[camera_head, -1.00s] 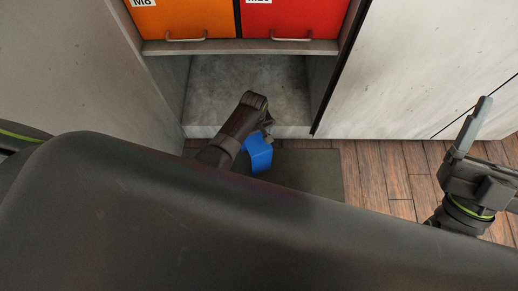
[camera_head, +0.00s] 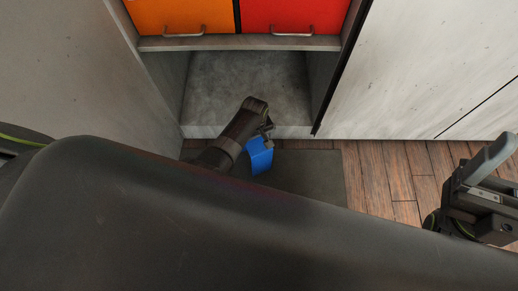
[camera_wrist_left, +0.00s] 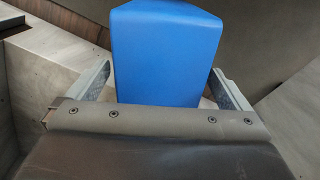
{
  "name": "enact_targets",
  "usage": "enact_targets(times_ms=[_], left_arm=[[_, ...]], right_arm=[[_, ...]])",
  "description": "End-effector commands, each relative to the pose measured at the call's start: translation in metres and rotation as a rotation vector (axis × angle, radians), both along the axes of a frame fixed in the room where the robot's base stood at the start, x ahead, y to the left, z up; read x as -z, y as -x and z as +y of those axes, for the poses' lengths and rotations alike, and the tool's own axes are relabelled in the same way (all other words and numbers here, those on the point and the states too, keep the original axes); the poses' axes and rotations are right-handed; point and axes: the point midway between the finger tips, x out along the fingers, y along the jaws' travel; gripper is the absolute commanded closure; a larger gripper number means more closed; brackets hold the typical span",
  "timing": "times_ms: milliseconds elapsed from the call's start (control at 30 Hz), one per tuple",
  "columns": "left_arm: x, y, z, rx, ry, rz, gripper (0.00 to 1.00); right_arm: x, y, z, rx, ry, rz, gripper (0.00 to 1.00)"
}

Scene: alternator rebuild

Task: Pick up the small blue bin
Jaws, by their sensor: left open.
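The small blue bin (camera_head: 259,156) is in front of the low cabinet opening, over or on a dark mat. My left arm and my dark body hide part of it. My left gripper (camera_head: 267,134) is at the bin's upper edge. In the left wrist view the blue bin (camera_wrist_left: 168,55) fills the space between the two fingers, one on each side. The fingers are open, and I cannot tell whether either touches it. My right gripper (camera_head: 489,170) is at the right edge, away from the bin; its jaw opening is unclear.
An orange drawer (camera_head: 180,14) and a red drawer (camera_head: 290,14) sit above an empty grey cabinet bay (camera_head: 220,85). A pale cabinet front (camera_head: 430,70) stands at right. The dark mat (camera_head: 315,175) lies on a wooden floor (camera_head: 390,180).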

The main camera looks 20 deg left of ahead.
Motion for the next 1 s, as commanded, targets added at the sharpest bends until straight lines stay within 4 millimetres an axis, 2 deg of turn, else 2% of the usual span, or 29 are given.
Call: enact_targets(times_ms=[67, 500, 767, 1000], left_arm=[[0.0, 0.0, 0.0, 0.0, 0.0, 0.0, 0.07], [-0.001, -0.001, 0.0, 0.0, 0.0, -0.001, 0.63], [-0.002, -0.001, 0.0, 0.0, 0.0, -0.001, 0.63], [-0.018, -0.001, 0.0, 0.0, 0.001, -0.003, 0.63]], right_arm=[[0.0, 0.0, 0.0, 0.0, 0.0, 0.001, 0.23], [0.0, 0.0, 0.0, 0.001, 0.0, 0.003, 0.23], [-0.001, -0.001, 0.0, 0.002, 0.0, 0.004, 0.23], [-0.01, -0.007, -0.001, 0.015, 0.0, 0.037, 0.23]])
